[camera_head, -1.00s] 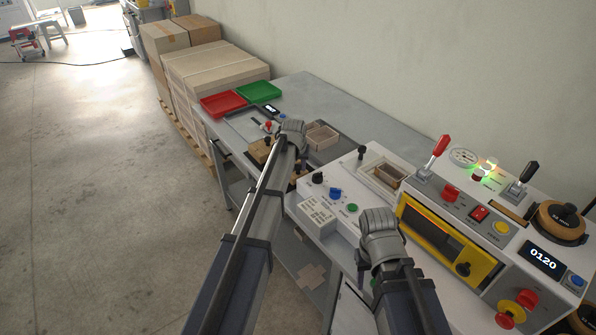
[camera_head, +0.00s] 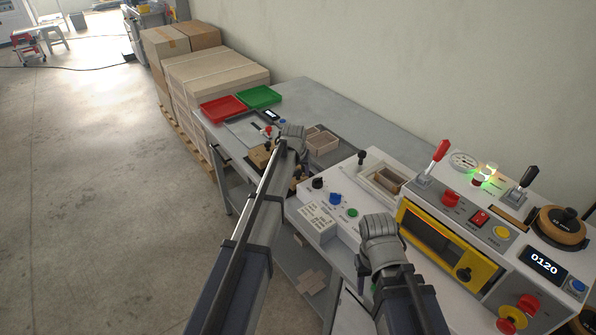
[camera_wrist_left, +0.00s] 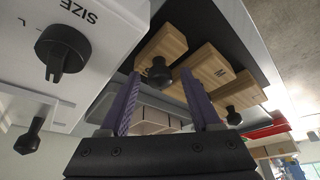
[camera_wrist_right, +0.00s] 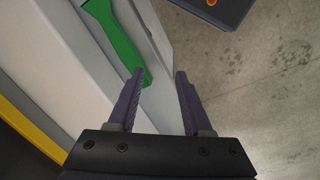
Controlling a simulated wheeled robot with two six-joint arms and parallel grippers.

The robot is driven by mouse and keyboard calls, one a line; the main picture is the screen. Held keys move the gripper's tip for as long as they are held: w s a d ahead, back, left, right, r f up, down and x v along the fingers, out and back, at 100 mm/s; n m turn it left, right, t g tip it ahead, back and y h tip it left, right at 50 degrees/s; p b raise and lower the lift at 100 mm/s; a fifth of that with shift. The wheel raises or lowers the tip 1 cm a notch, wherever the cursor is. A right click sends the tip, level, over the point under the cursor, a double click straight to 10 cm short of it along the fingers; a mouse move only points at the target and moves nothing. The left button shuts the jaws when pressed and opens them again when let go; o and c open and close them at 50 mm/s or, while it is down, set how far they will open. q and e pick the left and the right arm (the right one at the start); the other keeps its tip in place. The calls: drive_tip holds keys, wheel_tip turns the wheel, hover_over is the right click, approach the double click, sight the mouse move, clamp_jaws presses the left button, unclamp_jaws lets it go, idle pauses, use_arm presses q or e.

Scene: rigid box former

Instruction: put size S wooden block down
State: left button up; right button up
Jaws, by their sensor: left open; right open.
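Several wooden blocks with black knobs lie side by side on a dark surface in the left wrist view. One block (camera_wrist_left: 162,42) has its knob (camera_wrist_left: 158,73) between the fingertips of my left gripper (camera_wrist_left: 160,76), which is open and apart from it on both sides. In the head view a block (camera_head: 260,156) shows beside my left wrist, which hides the left fingertips. My right gripper (camera_wrist_right: 160,73) is open and empty, near a green handle (camera_wrist_right: 118,42).
The white machine panel (camera_wrist_left: 106,28) with a SIZE knob (camera_wrist_left: 63,50) stands close to my left gripper. Red (camera_head: 223,109) and green (camera_head: 259,96) trays sit at the far end of the bench. A yellow-framed machine (camera_head: 450,240) stands at the right.

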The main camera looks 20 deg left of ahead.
use_arm(q)
drive_tip(key=a+p+v, duration=0.1)
drive_tip(key=p+v, duration=1)
drive_tip(key=v, duration=0.1)
drive_tip(key=s+d+m+g, duration=0.1)
drive_tip(key=s+d, duration=0.4)
drive_tip(key=s, duration=0.5)
drive_tip(key=s+d+f+m+g, duration=0.1)
drive_tip(key=s+d+m+g, duration=0.1)
drive_tip(key=s+d, duration=0.4)
drive_tip(key=s+d+m+g, duration=0.2)
drive_tip(key=s+d, duration=0.4)
drive_tip(key=s, duration=0.9)
drive_tip(key=shift+s+f+y, duration=0.15)
drive_tip(key=shift+s+y, duration=0.2)
drive_tip(key=shift+y, duration=0.05)
